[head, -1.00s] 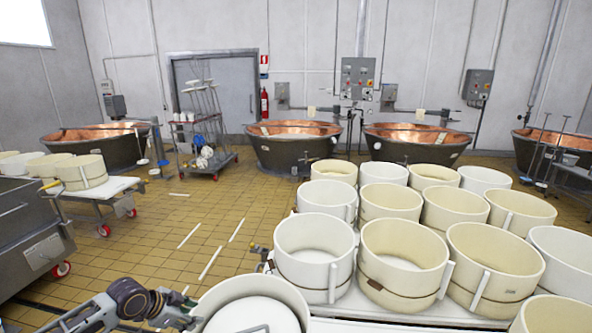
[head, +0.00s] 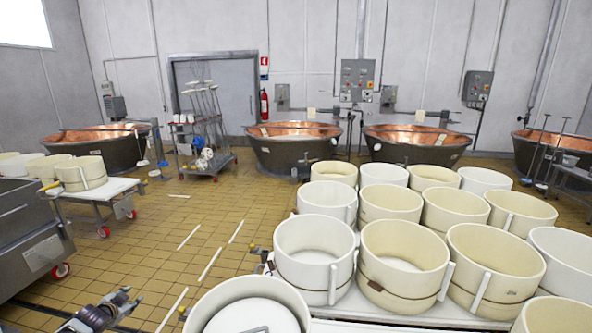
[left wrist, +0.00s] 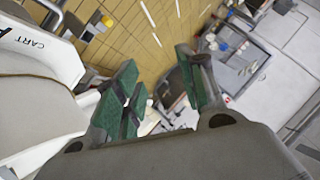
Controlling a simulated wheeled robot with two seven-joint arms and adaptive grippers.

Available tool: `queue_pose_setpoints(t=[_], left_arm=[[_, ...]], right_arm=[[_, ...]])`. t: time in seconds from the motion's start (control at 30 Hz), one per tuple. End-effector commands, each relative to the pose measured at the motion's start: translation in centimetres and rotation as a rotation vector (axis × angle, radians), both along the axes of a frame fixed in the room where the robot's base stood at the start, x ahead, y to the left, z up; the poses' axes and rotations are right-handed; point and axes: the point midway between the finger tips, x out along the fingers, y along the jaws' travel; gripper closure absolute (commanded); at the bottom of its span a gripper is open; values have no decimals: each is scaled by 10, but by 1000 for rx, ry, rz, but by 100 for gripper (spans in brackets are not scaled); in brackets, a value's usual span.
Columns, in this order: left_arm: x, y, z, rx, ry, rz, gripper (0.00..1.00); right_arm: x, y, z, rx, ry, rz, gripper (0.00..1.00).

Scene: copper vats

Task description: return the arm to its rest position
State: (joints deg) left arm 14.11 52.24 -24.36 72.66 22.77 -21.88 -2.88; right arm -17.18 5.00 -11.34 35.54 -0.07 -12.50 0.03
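My left arm shows at the bottom left of the head view, low over the tiled floor, with the left gripper (head: 122,298) at its end, small and partly cut by the frame. In the left wrist view the left gripper (left wrist: 158,88) has its two green-padded fingers spread apart with nothing held between them. My right gripper is in neither view.
Cream and white tubs (head: 405,255) crowd a white table at the right. A white tub (head: 250,306) stands nearest, right of my left arm. A grey vat (head: 30,235) and cart (head: 115,187) stand left. Copper vats (head: 293,150) line the back. Tiled floor between is clear.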

Motion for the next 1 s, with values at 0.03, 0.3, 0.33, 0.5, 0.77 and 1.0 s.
queue_pose_setpoints(t=[0.03, 0.3, 0.33, 0.5, 0.77, 1.0], left_arm=[[-7, 6, -23, 0, 9, 18, 60], [-55, 26, -132, 13, 76, 81, 60], [-62, 27, -145, 13, 86, 86, 60], [-102, 21, -212, 12, 154, 105, 60], [-173, -3, -306, -6, 272, 130, 60], [-245, -37, -383, -43, 387, 156, 60]], right_arm=[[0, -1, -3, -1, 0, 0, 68], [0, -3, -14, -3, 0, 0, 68], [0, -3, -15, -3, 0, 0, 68], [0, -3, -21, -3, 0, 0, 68], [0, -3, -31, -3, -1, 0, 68], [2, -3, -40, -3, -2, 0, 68]])
